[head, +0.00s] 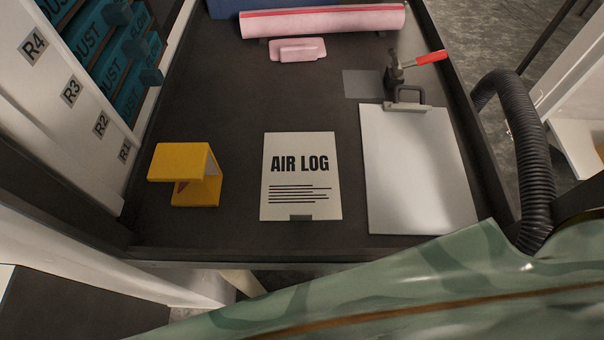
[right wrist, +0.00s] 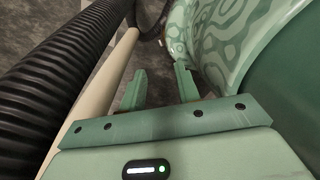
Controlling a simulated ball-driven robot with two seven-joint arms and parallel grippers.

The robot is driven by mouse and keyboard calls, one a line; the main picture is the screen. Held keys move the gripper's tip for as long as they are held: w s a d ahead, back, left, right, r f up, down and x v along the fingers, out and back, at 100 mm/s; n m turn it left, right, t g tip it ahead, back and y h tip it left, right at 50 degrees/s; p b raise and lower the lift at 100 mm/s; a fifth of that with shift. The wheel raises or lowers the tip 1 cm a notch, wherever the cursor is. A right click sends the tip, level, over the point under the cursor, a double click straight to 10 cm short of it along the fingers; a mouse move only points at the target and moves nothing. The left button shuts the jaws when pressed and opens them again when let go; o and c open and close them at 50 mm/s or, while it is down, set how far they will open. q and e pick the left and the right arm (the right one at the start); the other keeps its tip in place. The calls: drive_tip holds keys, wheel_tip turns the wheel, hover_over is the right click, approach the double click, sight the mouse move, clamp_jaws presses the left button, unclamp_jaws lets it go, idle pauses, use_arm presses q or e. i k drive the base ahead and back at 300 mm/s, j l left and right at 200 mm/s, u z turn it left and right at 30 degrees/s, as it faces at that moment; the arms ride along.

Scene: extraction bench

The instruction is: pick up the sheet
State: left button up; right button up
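The sheet (head: 300,178) is a white page headed "AIR LOG" with several printed lines. It lies flat on the dark bench top, near the front edge in the middle of the head view. A small dark tab (head: 300,217) shows at its bottom edge. My right gripper (right wrist: 160,85) shows only in the right wrist view, its two green fingers apart with nothing between them. It is beside a black ribbed hose, away from the sheet. My left gripper is in neither view.
A clipboard (head: 415,175) lies just right of the sheet, with a red-handled clamp (head: 405,65) behind it. A yellow stand (head: 185,173) is to the left. A pink roll (head: 325,21) and pink block (head: 297,50) lie at the back. A black hose (head: 530,150) runs along the right side.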

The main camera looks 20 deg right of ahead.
sight(300, 181)
drive_tip(key=k+l+z, duration=0.1)
drive_tip(key=z, duration=0.25)
drive_tip(key=k+l+z, duration=0.1)
drive_tip(key=z, duration=0.25)
drive_tip(key=k+l+z, duration=0.1)
drive_tip(key=l+z, duration=0.15)
drive_tip(key=z, duration=0.15)
drive_tip(key=l+u, duration=0.4)
drive_tip(key=l, duration=0.2)
drive_tip(key=k+l+u, duration=0.15)
drive_tip(key=l+u, duration=0.25)
drive_tip(key=l, duration=0.15)
drive_tip(key=l+u, duration=0.25)
drive_tip(key=j+z, duration=0.4)
drive_tip(key=k+l, duration=0.05)
